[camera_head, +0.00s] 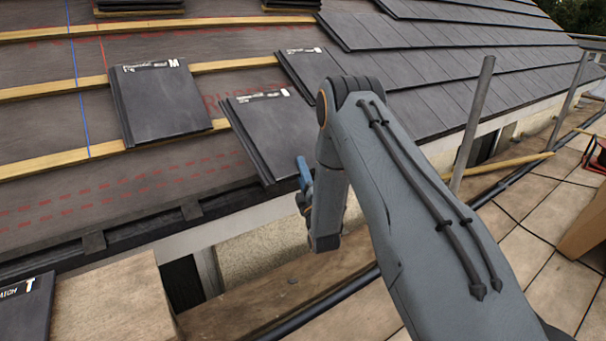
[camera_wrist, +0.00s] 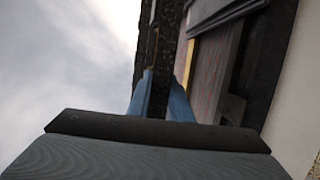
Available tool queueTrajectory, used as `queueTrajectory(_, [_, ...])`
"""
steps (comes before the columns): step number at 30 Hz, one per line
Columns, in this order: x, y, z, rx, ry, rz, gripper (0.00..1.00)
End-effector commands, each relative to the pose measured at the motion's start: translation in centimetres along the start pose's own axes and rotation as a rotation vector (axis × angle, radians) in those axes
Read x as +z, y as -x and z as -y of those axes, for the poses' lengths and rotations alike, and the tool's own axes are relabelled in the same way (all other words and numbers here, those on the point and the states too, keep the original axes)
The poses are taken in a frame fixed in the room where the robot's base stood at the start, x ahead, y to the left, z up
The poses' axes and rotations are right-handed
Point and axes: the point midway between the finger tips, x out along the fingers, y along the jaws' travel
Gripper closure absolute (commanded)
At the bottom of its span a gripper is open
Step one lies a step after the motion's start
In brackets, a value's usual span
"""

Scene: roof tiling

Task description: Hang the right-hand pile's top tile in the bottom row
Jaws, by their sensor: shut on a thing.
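A dark grey tile (camera_head: 268,135) with a white printed strip along its top edge lies over the lower batten (camera_head: 60,160) near the eaves, in the bottom row. My gripper (camera_head: 304,180), with blue fingers, is at this tile's lower right corner and shut on it. In the wrist view the fingers (camera_wrist: 165,95) stand either side of the dark, edge-on tile (camera_wrist: 166,40). I cannot tell whether the tile rests fully on the batten. My arm hides the area to its right. Another tile (camera_head: 160,105), marked M, lies one row higher to the left.
A tile (camera_head: 28,308) marked T lies at the lower left beside a bare wooden board (camera_head: 115,300). Laid tiles cover the roof's upper right (camera_head: 430,60). Tile stacks (camera_head: 140,8) stand at the top. A scaffold pole (camera_head: 472,125) rises right of my arm.

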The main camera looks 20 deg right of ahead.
Motion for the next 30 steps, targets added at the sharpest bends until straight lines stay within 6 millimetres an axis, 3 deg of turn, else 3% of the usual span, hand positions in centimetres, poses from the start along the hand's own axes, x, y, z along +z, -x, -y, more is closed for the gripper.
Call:
queueTrajectory(24, [-1.7,-6.2,5.2,0.008,0.0,-0.001,1.0])
queueTrajectory(30, [-1.9,-6.8,7.0,0.007,-0.001,-0.001,1.0])
